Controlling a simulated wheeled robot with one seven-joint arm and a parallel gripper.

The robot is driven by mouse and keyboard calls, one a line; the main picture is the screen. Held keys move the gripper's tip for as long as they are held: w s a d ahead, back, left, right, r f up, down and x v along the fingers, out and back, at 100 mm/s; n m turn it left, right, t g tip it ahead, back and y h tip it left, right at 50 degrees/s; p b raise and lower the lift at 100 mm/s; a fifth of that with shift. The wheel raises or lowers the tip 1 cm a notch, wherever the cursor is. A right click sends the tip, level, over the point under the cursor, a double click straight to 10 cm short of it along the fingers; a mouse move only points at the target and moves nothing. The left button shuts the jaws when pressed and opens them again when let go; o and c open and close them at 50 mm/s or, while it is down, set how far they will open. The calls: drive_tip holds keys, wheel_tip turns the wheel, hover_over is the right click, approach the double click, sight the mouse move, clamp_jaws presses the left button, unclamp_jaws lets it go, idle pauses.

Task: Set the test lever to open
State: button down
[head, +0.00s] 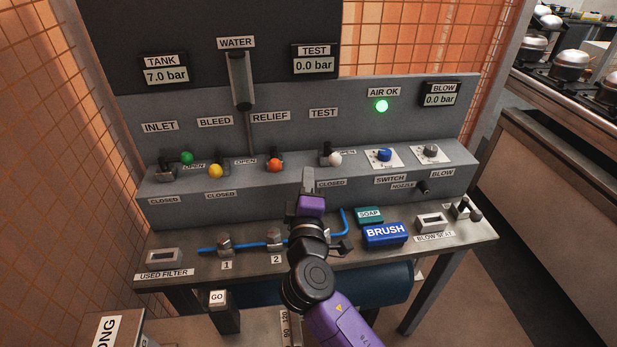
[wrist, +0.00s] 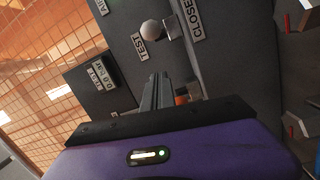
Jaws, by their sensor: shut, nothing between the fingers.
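The test lever has a white ball knob (head: 334,159) and stands below the TEST label on the grey panel's ledge. An OPEN label (head: 347,152) is beside the knob, and a CLOSED label (head: 331,183) is on the front below it. I cannot tell the lever's exact setting. My gripper (head: 307,176) is shut and empty, in front of the ledge, below and left of the knob. In the wrist view the white knob (wrist: 152,29) lies ahead of the closed fingertips (wrist: 158,78), apart from them. The TEST display (head: 314,65) reads 0.0 bar.
The orange relief knob (head: 274,165) is just left of my gripper, with yellow (head: 215,171) and green (head: 187,158) knobs further left. A blue switch (head: 384,154) is to the right. A blue brush block (head: 385,234) and teal soap block (head: 369,215) lie on the bench.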

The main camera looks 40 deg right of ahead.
sight(331, 154)
drive_tip(key=p+x, duration=0.1)
drive_tip(key=x, duration=0.6)
drive_tip(key=shift+w+d+r, duration=0.1)
drive_tip(key=shift+w+d, duration=0.1)
drive_tip(key=shift+d, duration=0.05)
drive_tip(key=shift+s+d+f+p, duration=0.15)
drive_tip(key=shift+s+d+p, duration=0.1)
drive_tip(key=shift+s, duration=0.25)
drive_tip(key=shift+s+d+f+p, duration=0.1)
drive_tip(key=shift+s+d+p, duration=0.15)
drive_tip(key=shift+s, duration=0.2)
drive_tip(key=shift+s+d+f, duration=0.15)
drive_tip(key=shift+s+d, duration=0.05)
drive_tip(key=shift+s, duration=0.2)
drive_tip(key=shift+s+d+f, duration=0.1)
drive_tip(key=shift+s+d, duration=0.15)
drive_tip(key=shift+s, duration=0.15)
